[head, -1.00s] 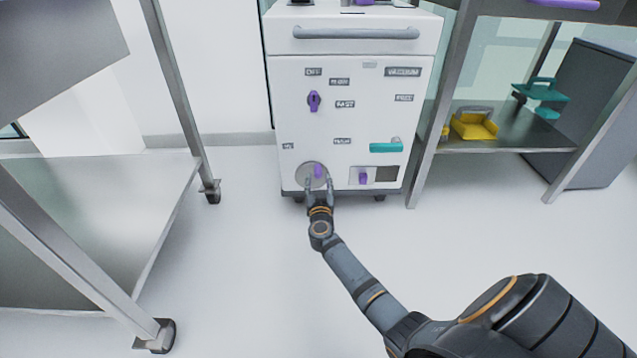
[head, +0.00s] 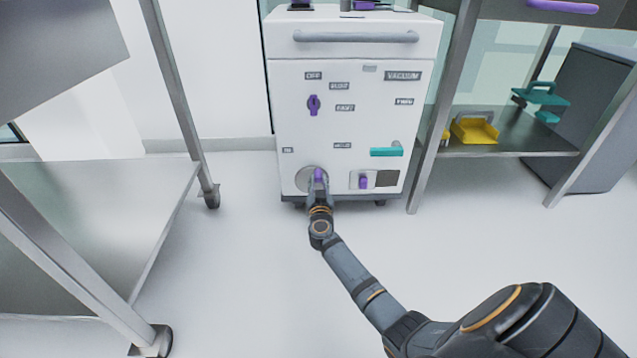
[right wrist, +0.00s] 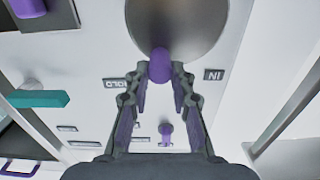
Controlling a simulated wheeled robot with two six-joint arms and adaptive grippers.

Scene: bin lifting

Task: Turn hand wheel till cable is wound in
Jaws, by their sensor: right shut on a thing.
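The hand wheel (head: 304,181) is a round grey metal disc low on the left of the white cabinet's front. A purple handle (head: 318,174) stands out from it. My right gripper (head: 318,183) is at the wheel, its fingers closed around the purple handle. In the right wrist view the wheel (right wrist: 178,22) is at the top, and the purple handle (right wrist: 160,68) sits between the fingertips of my right gripper (right wrist: 160,76). No cable can be made out. My left gripper is not in view.
The white cabinet (head: 350,120) carries labels, a purple knob (head: 314,105), a teal handle (head: 386,152) and a small purple switch (head: 364,182). A metal cart (head: 100,215) stands left. A shelf with a yellow tray (head: 474,130) stands right. The floor between is clear.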

